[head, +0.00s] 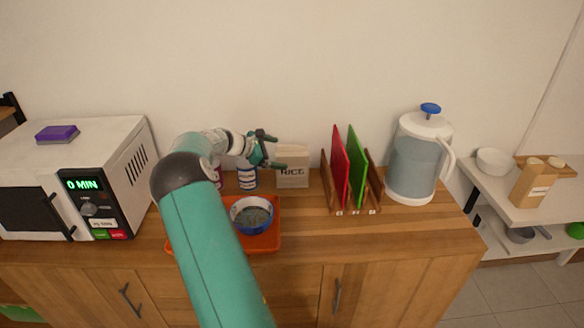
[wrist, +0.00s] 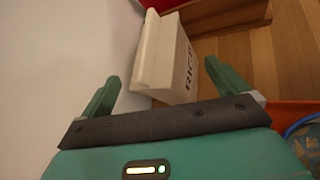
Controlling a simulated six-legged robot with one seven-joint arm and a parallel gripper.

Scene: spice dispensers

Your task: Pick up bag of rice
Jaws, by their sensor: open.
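The bag of rice (head: 293,168) is a pale, boxy bag marked RICE. It stands upright on the wooden counter against the wall, left of the rack of boards. In the wrist view the bag (wrist: 165,60) lies beyond and between the two green fingers. My gripper (head: 276,150) is open and empty, at the bag's left side in the head view. In the wrist view my gripper (wrist: 158,85) has its fingertips spread near the bag's close end. I cannot tell whether a finger touches it.
Spice dispensers (head: 247,178) stand left of the bag. An orange tray (head: 267,243) holding a bowl (head: 251,214) is in front. A rack (head: 375,185) with red and green boards and a water jug (head: 415,155) are right. A microwave (head: 125,170) is left.

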